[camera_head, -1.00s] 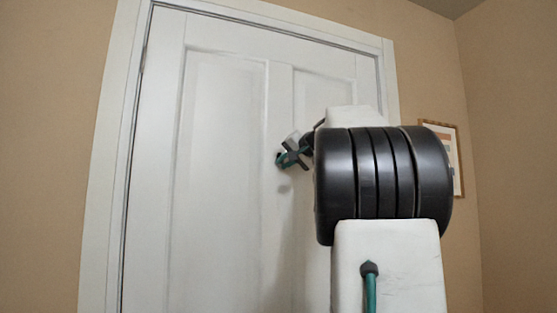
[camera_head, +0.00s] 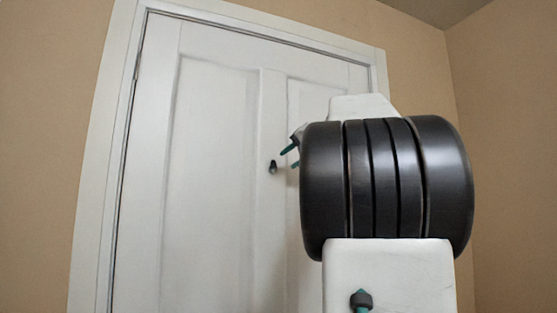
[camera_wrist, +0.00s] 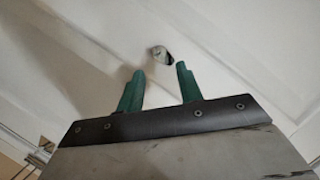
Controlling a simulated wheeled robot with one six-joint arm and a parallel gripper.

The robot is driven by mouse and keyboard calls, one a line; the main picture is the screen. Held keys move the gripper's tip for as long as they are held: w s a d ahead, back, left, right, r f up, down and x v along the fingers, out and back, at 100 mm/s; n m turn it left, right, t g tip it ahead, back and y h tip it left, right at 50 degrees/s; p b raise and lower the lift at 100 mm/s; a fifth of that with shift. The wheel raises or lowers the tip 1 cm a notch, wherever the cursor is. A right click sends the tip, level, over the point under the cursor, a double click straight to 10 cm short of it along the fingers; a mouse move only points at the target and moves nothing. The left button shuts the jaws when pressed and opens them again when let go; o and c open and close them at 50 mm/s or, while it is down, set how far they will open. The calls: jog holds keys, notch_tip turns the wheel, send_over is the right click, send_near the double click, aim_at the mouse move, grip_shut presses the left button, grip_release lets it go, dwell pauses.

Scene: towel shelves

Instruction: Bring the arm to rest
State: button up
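My gripper (camera_head: 291,157) shows in the head view just left of the big black joint of my arm, which hides most of it. In the wrist view its two green fingers (camera_wrist: 160,82) stand apart with nothing between them, so it is open and empty. A small dark door knob (camera_head: 272,167) sits on the white door, just left of and below the fingers. In the wrist view the knob (camera_wrist: 162,55) lies beyond the fingertips, apart from them.
The white panelled door (camera_head: 215,170) is closed in its white frame (camera_head: 95,200) and fills the space before me. Beige walls (camera_head: 50,100) stand on both sides. Thin rods (camera_wrist: 40,150) show at the lower left of the wrist view.

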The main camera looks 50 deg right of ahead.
jog(key=shift+s+a, duration=0.1)
dwell(0.6)
notch_tip(320, 180, down, 10)
jog(key=g, duration=0.3)
jog(key=s+a+f+n+g+y, duration=0.1)
jog(key=a+f+n+g+y, duration=0.2)
jog(key=a+f, duration=1.1)
jog(key=s+a+f+n+g, duration=0.2)
jog(key=s+a+f, duration=0.3)
jog(key=a+f, duration=0.3)
jog(key=s+a+f+n+g, duration=0.2)
jog(key=s+a+f+n, duration=0.2)
jog(key=a+f, duration=0.4)
jog(key=s+a+f+n+g+y, duration=0.1)
jog(key=s+a+f+n+g, duration=0.1)
jog(key=s+a+f, duration=0.5)
jog(key=a+f+n, duration=0.1)
jog(key=a, duration=0.1)
jog(key=shift+a+f+g, duration=0.3)
jog(key=shift+a+g, duration=0.1)
